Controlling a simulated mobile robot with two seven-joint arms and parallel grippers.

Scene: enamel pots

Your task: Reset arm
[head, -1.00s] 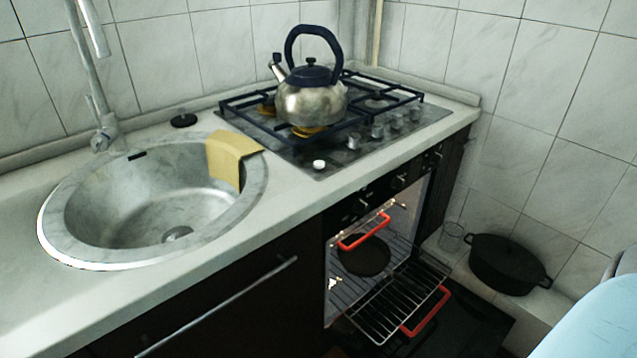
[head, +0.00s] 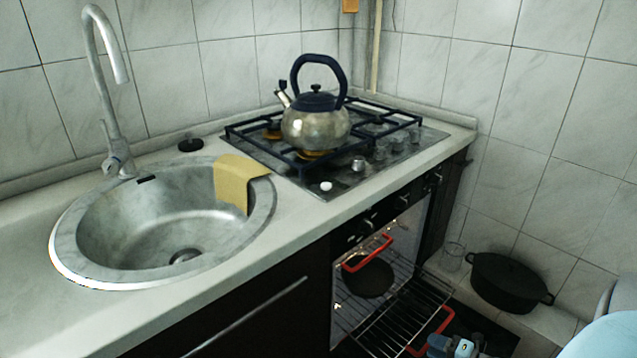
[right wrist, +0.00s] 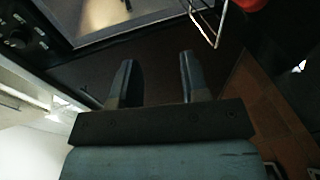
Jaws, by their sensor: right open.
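My right gripper (head: 455,345) shows at the bottom edge of the head view, in front of the pulled-out oven rack (head: 405,312). In the right wrist view its two fingers (right wrist: 157,78) stand apart with nothing between them. A red handle shows beyond them at the top right (right wrist: 250,4), near a piece of wire rack (right wrist: 208,22). Part of my right arm (head: 605,338) shows at the lower right of the head view. My left gripper is out of view.
A kettle (head: 316,126) stands on the gas stove. A yellow cloth (head: 236,182) hangs over the rim of the sink (head: 150,230). The oven is open with a dark pan (head: 368,278) inside. A black pot (head: 507,283) and a glass (head: 453,257) stand right of it.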

